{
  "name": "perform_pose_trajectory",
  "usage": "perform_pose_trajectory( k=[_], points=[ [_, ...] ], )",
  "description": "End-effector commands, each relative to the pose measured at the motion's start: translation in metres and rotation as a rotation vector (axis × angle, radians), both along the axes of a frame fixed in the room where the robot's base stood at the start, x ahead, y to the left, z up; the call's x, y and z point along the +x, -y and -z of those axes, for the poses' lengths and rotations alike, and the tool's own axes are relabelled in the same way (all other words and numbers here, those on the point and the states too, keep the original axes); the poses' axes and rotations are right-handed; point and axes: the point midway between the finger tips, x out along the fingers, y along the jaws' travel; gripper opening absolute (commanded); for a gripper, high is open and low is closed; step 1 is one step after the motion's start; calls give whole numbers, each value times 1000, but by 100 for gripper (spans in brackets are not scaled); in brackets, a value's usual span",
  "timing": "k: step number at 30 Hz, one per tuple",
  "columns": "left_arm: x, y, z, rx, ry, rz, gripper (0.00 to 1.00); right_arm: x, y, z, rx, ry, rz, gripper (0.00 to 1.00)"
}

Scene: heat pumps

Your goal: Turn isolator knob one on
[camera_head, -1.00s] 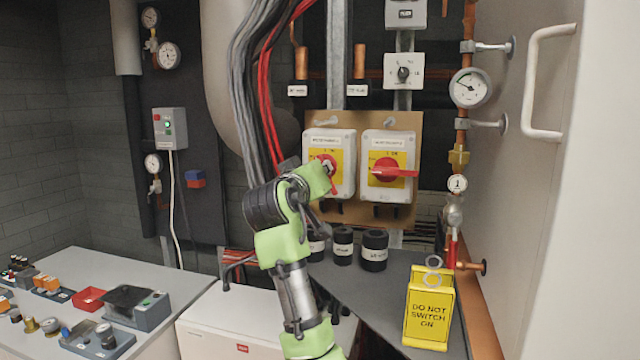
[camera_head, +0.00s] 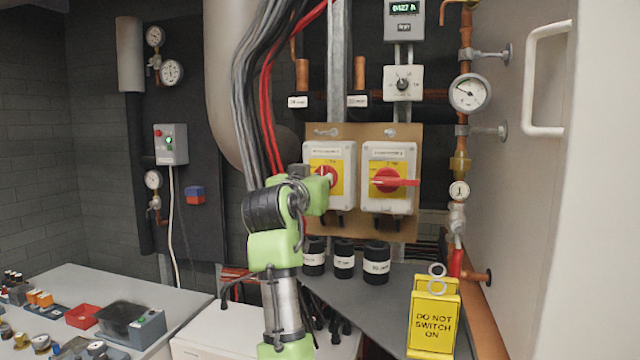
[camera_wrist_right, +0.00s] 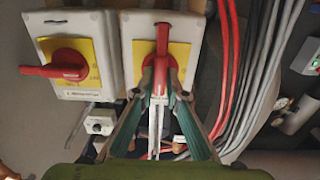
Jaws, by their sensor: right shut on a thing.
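Two grey isolator boxes hang side by side on a brown board. The left box (camera_head: 345,165) has a red knob (camera_head: 325,173) on a yellow plate, partly hidden by my right gripper (camera_head: 318,188). In the right wrist view, turned upside down, this red knob (camera_wrist_right: 162,38) has its handle lined up about vertically. There my right gripper (camera_wrist_right: 158,100) has its fingers closed on the handle. The right box has a red knob (camera_head: 387,180) with its handle horizontal, pointing right. The box labels are too small to read. My left gripper is not in view.
Black cylinders (camera_head: 344,258) and a yellow "DO NOT SWITCH ON" sign (camera_head: 433,318) stand on the dark shelf below. Copper piping with a gauge (camera_head: 469,92) is at right.

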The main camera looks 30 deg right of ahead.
Motion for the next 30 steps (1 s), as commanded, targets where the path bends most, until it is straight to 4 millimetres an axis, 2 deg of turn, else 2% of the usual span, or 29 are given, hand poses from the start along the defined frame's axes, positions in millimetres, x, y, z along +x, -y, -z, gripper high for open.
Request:
perform_pose_trajectory(
  k=[8, 9, 11, 23, 26, 30],
  points=[
    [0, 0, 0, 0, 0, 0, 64, 0, -1, 0, 3, 4, -2, 0],
    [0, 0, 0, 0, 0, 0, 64, 0, -1, 0, 3, 4, -2, 15],
    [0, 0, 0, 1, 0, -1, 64, 0, 0, 0, 3, 4, -2, 29],
    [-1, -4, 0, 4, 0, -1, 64, -2, -3, -1, 1, 3, -2, 29],
    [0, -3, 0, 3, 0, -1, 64, -8, -13, 0, 0, 4, -5, 29],
    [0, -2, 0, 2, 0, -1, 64, -26, -34, 0, 2, 5, -6, 29]
  ],
)
